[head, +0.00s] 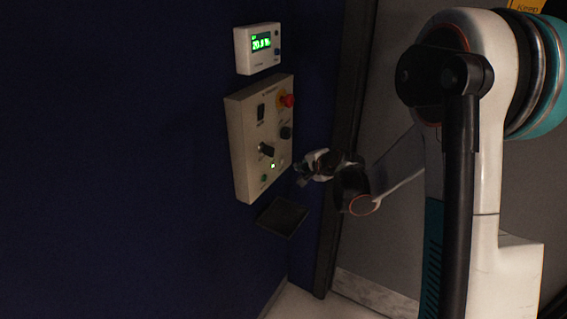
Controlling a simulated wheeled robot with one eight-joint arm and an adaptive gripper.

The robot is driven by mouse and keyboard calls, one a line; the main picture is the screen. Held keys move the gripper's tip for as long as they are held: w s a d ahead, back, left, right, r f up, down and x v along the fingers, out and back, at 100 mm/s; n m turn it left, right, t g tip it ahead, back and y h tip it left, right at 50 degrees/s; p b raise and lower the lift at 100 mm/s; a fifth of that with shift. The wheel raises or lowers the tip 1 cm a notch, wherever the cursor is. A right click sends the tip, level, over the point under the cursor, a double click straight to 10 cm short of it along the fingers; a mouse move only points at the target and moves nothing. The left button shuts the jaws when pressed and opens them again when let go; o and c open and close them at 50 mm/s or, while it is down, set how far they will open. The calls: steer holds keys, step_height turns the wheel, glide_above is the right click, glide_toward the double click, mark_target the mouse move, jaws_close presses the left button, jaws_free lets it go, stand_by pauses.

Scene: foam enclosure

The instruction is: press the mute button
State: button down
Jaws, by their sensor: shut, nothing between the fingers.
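A pale control panel (239,137) is fixed to the dark blue wall. The labels are too small to read, so I cannot tell which control is the mute button. My gripper (301,177) is shut and empty, just right of the panel's lower right edge. I cannot tell whether it touches the panel.
A white display box (243,62) with green digits is on the wall above the panel. A dark tray (283,217) sticks out below the panel. A dark vertical post (345,110) stands to the right. The blue wall left of the panel is clear.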

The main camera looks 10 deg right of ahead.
steer(key=shift+s+d, duration=0.85)
steer(key=shift+s, duration=0.05)
steer(key=s+a+r+n+g, duration=0.1)
steer(key=s+a+r+n, duration=0.2)
steer(key=s+r, duration=0.35)
steer(key=s+a+r+n+g, duration=0.1)
steer(key=s+a+r+n, duration=0.25)
steer(key=s, duration=0.55)
steer(key=s+a+f+n+g+h, duration=0.1)
steer(key=s+n, duration=0.7)
steer(key=s, duration=1.3)
steer(key=shift+s+a+g+h, duration=0.15)
steer(key=shift+a+g+h, duration=0.3)
steer(key=shift+g+h, duration=0.2)
